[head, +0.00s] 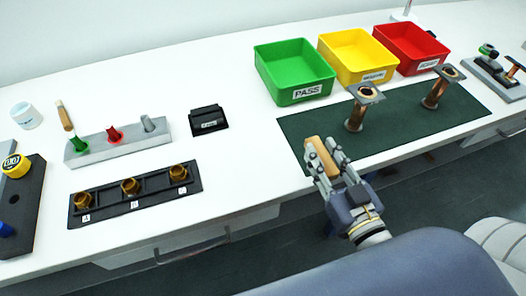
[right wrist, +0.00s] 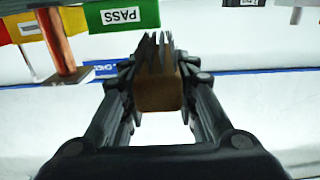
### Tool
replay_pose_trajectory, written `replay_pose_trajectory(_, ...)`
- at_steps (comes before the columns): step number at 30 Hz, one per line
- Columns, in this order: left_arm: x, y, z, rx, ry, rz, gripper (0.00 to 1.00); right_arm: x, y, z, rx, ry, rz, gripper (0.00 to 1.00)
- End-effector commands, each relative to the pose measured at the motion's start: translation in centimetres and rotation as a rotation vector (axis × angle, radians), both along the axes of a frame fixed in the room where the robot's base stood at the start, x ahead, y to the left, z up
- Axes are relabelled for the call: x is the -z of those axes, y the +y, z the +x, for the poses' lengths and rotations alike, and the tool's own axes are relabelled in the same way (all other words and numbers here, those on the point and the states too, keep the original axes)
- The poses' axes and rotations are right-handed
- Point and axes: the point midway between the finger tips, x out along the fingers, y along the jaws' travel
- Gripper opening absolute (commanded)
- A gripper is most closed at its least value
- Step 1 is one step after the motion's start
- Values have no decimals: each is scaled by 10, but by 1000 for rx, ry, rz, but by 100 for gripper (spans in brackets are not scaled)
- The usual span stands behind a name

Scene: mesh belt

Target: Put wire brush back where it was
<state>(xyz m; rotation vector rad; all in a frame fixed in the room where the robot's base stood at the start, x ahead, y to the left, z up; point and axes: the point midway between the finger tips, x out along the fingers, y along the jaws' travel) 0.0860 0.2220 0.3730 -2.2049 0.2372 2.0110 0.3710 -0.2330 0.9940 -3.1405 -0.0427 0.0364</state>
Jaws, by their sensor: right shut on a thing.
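The wire brush (head: 321,155) has a tan wooden block and is held in my right gripper (head: 322,168), above the table's front edge near the left end of the green mat. In the right wrist view, the brown block (right wrist: 158,93) sits between the fingers of my right gripper (right wrist: 160,78), with dark bristles pointing away from the palm. A small black holder (head: 208,121) with a white label stands on the table to the left, apart from the brush; its label is too small to read. My left gripper is out of view.
Green (head: 294,72), yellow (head: 358,55) and red (head: 411,47) bins stand behind the green mat (head: 400,122), which bears two copper-coloured flanged parts (head: 356,108). A grey rack (head: 118,143) and a black three-socket fixture (head: 135,194) are left. The table between fixture and mat is clear.

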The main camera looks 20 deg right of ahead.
Motion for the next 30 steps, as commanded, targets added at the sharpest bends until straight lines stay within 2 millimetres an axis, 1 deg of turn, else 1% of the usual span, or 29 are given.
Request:
replay_pose_trajectory(1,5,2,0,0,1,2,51,2,7,6,-7,-5,0,2)
replay_pose_trajectory(5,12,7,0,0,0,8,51,4,23,20,-6,-4,-2,2)
replay_pose_trajectory(7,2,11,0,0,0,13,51,0,31,29,0,-1,2,2)
replay_pose_trajectory(12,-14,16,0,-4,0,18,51,2,57,52,1,0,0,2)
replay_pose_trajectory(18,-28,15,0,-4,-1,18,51,7,88,78,1,1,0,2)
replay_pose_trajectory(21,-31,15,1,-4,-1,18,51,10,96,86,2,1,0,2)
replay_pose_trajectory(25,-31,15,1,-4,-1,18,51,15,101,90,1,3,-2,2)
replay_pose_trajectory(30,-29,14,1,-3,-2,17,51,37,101,90,0,6,-5,2)
